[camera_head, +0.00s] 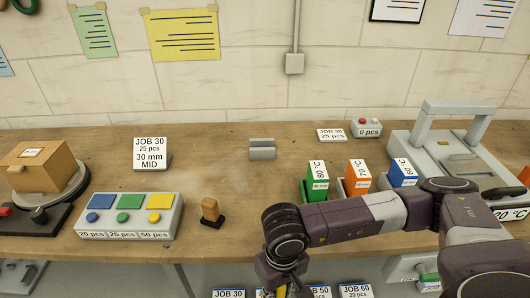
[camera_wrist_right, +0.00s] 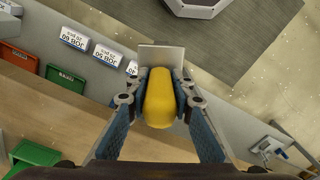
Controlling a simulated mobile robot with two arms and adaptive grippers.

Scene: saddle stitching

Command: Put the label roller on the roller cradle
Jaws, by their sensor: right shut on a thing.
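My right gripper (camera_wrist_right: 160,88) is shut on a yellow rounded piece in the right wrist view, which appears to be the label roller (camera_wrist_right: 160,100). Its far end is hard to make out against a pale grey plate beyond the fingertips. In the head view my right arm reaches down over the table's front edge, and the gripper (camera_head: 277,290) is mostly cut off at the bottom. A small grey slotted block, seemingly the roller cradle (camera_head: 262,149), stands at the table's back middle, apart from my gripper; its slot looks empty. My left gripper is out of view.
The wooden table (camera_head: 225,165) is clear around the grey block. A three-button box (camera_head: 130,215), a wooden-handled stamp (camera_head: 211,210), a JOB 30 sign (camera_head: 151,154) and green, orange and blue holders (camera_head: 317,181) stand around. Job signs (camera_wrist_right: 104,53) and bins (camera_wrist_right: 66,77) sit below.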

